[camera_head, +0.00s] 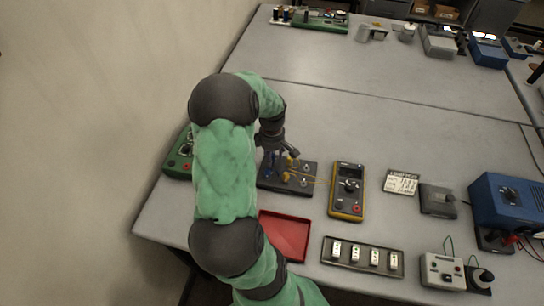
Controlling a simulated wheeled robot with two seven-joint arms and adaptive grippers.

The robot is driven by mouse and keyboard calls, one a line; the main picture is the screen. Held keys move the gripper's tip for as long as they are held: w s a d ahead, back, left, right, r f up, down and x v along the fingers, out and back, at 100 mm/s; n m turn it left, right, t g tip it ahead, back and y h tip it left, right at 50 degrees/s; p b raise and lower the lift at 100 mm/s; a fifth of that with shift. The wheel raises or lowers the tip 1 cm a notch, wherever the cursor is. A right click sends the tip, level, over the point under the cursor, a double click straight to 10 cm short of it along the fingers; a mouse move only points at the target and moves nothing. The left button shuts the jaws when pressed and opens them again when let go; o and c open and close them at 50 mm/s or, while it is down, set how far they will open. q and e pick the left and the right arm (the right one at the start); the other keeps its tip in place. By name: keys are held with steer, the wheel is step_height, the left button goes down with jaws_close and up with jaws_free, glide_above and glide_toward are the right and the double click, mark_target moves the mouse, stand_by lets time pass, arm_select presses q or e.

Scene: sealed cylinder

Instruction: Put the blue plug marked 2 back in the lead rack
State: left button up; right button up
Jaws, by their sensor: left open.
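My left gripper (279,157) is open, pointing down over a dark board (300,190) near the table's left side. The board carries several small yellow and pale plugs or posts, with yellow leads running right. Something small and blue (268,172) shows just below the fingers. It may be the blue plug, but no number 2 is readable, and I cannot tell whether it touches the fingers. My green arm hides the board's left surroundings. I cannot tell for sure which item is the lead rack. My right gripper is not in view.
A red tray (284,236) lies in front of the board. A yellow multimeter (347,190) lies to its right. A strip with white blocks (362,257), a grey switch box (441,269) and a blue supply (508,203) stand further right.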

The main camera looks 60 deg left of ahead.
arm_select(q)
step_height(320, 180, up, 11)
steer(key=shift+r, duration=0.15)
stand_by(0.8)
